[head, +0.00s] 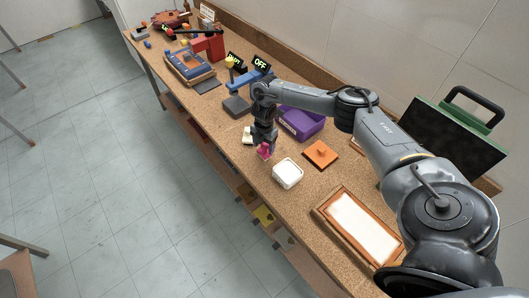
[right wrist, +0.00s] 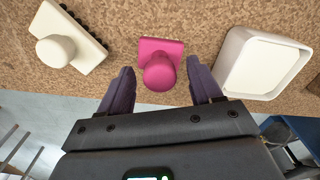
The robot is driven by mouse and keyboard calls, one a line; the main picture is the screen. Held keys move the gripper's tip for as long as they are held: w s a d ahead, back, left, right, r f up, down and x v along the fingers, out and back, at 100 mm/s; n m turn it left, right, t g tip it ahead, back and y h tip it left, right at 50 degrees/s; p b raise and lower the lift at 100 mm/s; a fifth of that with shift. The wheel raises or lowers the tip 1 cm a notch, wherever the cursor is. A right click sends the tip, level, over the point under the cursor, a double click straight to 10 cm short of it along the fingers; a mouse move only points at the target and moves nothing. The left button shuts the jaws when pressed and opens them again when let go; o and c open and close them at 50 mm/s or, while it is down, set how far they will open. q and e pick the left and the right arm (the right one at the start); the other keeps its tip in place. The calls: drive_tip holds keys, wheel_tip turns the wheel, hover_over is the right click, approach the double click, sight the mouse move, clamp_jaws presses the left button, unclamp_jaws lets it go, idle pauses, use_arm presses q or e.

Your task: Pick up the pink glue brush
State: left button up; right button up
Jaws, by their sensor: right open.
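The pink glue brush (right wrist: 160,66) lies on the cork-brown bench near its front edge, a small block with a round knob. In the right wrist view it sits between and just beyond the two dark fingertips of my right gripper (right wrist: 158,84). The fingers are apart, and neither appears to be closed on it. In the head view the right gripper (head: 264,142) is directly above the pink brush (head: 265,152) and partly hides it. My left gripper is not in view.
A cream brush (right wrist: 66,42) lies left of the pink one, and a white square dish (right wrist: 262,64) stands close on its right.

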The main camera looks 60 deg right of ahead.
drive_tip(key=shift+f, duration=0.35)
clamp_jaws()
drive_tip(key=shift+r, duration=0.15)
drive_tip(key=shift+r, duration=0.6)
wheel_tip(320, 180, up, 2)
drive_tip(key=shift+r, duration=0.25)
drive_tip(key=s+d+r, duration=0.2)
drive_tip(key=s+r, duration=0.5)
drive_tip(key=s, duration=0.4)
drive_tip(key=shift+s+p, duration=0.25)
drive_tip(key=shift+p, duration=0.1)
